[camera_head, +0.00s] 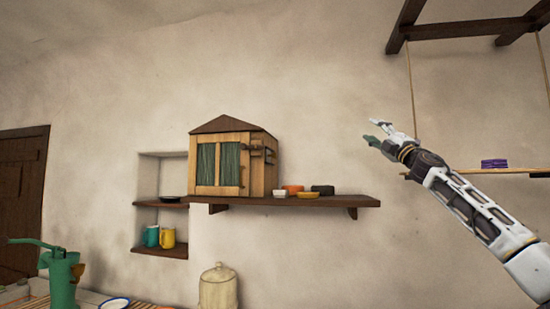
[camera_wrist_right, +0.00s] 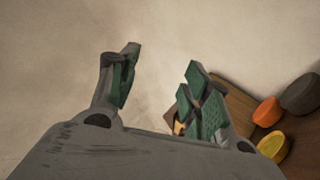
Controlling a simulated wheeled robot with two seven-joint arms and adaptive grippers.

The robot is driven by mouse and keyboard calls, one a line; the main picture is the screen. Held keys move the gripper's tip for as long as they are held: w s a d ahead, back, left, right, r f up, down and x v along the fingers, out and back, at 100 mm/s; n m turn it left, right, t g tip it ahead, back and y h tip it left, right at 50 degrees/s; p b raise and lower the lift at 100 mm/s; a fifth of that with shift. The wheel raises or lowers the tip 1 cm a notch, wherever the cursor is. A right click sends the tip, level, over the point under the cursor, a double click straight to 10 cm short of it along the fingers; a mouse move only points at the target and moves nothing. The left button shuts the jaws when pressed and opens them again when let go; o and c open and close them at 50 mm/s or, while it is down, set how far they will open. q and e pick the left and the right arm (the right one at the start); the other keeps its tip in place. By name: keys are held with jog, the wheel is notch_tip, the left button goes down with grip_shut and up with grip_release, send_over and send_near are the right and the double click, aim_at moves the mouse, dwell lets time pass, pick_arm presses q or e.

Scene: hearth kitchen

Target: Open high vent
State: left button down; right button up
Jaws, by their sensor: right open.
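No part in view is clearly marked as a vent. A small house-shaped wooden cabinet (camera_head: 230,190) with a dark pitched roof stands on the wall shelf, with green panels in its front. Dark metal fittings (camera_head: 262,151) stick out at its right side. My right gripper (camera_head: 374,131) is in the air to the right of the cabinet and above the shelf's right end, clear of both. Its fingers also show spread and empty in the right wrist view (camera_wrist_right: 162,62). Part of the cabinet (camera_wrist_right: 237,104) shows behind one finger there. My left gripper is out of view.
A hanging shelf (camera_head: 515,170) is at the right. A wall niche (camera_head: 160,172) with mugs is at the left.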

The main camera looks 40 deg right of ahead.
jog(key=s+a+r+n+y, duration=0.1)
jog(key=a+r+n+y, duration=0.2)
jog(key=a, duration=0.4)
jog(key=a+r+n+g+y, duration=0.1)
jog(key=a+n+y, duration=0.3)
jog(key=a+y, duration=0.15)
jog(key=s+a+r+n+y, duration=0.1)
jog(key=a+r+n+y, duration=0.25)
jog(key=a, duration=0.35)
jog(key=a+f+g+y, duration=0.5)
jog(key=a+f+g, duration=0.5)
jog(key=a+f, duration=0.3)
jog(key=a, duration=0.3)
jog(key=shift+a+f+g+y, duration=0.15)
jog(key=shift+a+g+y, duration=0.05)
jog(key=shift+g+y, duration=0.1)
jog(key=shift+s, duration=0.1)
